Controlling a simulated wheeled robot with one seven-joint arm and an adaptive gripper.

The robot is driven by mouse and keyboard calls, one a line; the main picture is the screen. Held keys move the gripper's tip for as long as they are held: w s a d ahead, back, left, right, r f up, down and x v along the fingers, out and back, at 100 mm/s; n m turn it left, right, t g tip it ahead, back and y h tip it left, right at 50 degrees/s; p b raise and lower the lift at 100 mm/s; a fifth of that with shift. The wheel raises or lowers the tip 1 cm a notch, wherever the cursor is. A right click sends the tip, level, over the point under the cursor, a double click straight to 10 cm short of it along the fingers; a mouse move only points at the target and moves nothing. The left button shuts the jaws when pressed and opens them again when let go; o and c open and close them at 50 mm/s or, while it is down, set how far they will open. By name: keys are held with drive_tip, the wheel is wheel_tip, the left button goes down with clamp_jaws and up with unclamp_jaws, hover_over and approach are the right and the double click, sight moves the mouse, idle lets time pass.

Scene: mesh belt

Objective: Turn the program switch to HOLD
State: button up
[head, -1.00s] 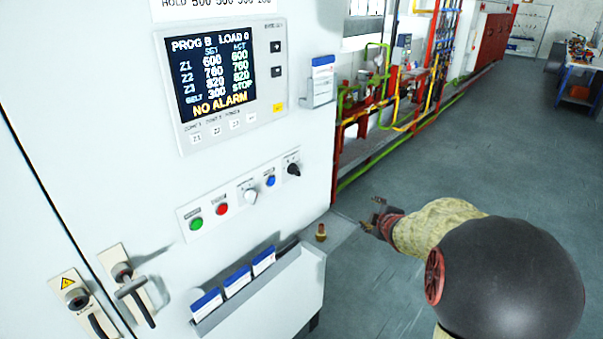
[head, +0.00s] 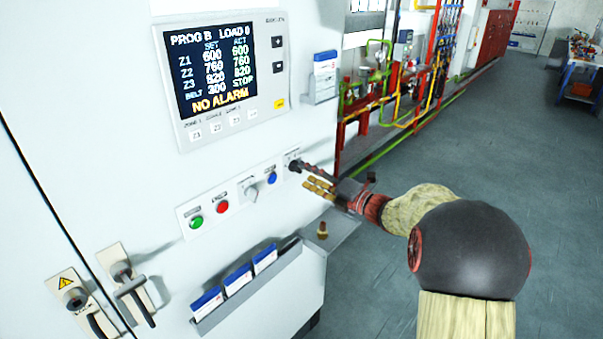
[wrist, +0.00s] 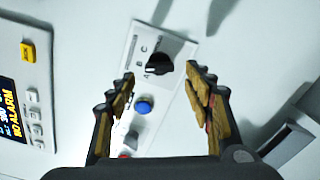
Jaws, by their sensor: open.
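The program switch is a black rotary knob at the right end of the control strip; it shows in the head view (head: 294,166) and in the wrist view (wrist: 158,65). Letters A, B and C are printed beside it in the wrist view; I cannot read a HOLD mark. The display (head: 211,67) reads PROG B, STOP and NO ALARM. My gripper (head: 307,176) is open just in front of the switch. In the wrist view the knob lies between my two fingertips (wrist: 162,76), with gaps on both sides; contact is not visible.
Left of the switch on the strip are a blue button (head: 271,178), a pale knob (head: 250,189), a red button (head: 222,206) and a green button (head: 196,222). Below are a ledge with a brass fitting (head: 322,230) and a card holder (head: 248,288).

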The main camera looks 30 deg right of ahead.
sight(299, 170)
drive_tip(key=shift+x, duration=1.7)
drive_tip(key=shift+c, duration=0.6)
drive_tip(key=c, duration=1)
